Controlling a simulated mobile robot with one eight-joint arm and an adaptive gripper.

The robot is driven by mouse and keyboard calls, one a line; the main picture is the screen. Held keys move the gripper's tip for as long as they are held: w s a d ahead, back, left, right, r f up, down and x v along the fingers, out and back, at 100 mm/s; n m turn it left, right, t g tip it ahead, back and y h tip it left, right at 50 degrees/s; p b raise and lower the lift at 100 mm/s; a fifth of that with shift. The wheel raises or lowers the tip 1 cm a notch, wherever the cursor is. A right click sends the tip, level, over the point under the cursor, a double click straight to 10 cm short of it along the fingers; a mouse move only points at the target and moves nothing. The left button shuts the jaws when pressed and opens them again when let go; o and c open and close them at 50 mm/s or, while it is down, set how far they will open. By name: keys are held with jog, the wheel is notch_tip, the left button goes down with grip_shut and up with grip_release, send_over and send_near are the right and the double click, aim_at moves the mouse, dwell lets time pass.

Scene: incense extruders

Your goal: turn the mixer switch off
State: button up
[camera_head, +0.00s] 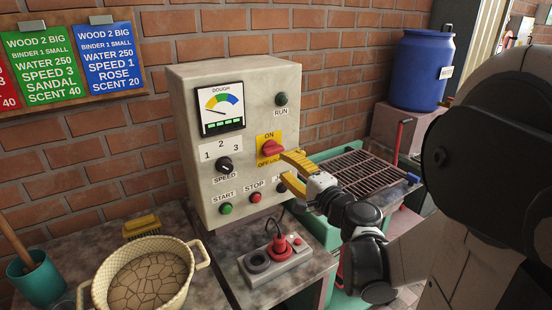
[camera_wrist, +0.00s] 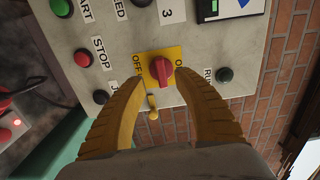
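The mixer switch (camera_head: 270,148) is a red knob on a yellow plate marked ON above and OFF below, on the front of a grey control box (camera_head: 240,193). In the wrist view the red knob (camera_wrist: 161,71) lies between my fingertips, its bar across the line between the ON and OFF labels. A small brass-coloured piece (camera_wrist: 153,108) sits by the plate's edge. My gripper (camera_head: 287,168) has yellow fingers and is open at the box's right side. In the wrist view my gripper (camera_wrist: 168,82) straddles the knob with gaps on both sides; contact does not show.
A socket strip (camera_head: 272,262) with a red plug and a dough pot (camera_head: 148,278) stand below. A rack (camera_head: 350,172) is right.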

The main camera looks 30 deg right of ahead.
jog(key=s, duration=0.2)
jog(key=shift+s, duration=0.4)
jog(key=s+a+f+n+g+y, duration=0.1)
jog(key=s+a+f+n+g, duration=0.15)
jog(key=a, duration=0.35)
jog(key=s+a+f+n+g+y, duration=0.1)
jog(key=a+f+n+g, duration=0.1)
jog(key=a+n, duration=0.25)
jog(key=s+a+f+n+g+y, duration=0.1)
jog(key=a+f+n+g, duration=0.15)
jog(key=a, duration=0.35)
jog(key=s+f+n+g+h, duration=0.1)
jog(key=s+n+g+h, duration=0.2)
jog(key=s+n, duration=0.5)
jog(key=s, duration=0.2)
jog(key=shift+s+a+f+g, duration=0.3)
jog(key=shift+s+f+g, duration=0.05)
jog(key=shift+f+g, duration=0.05)
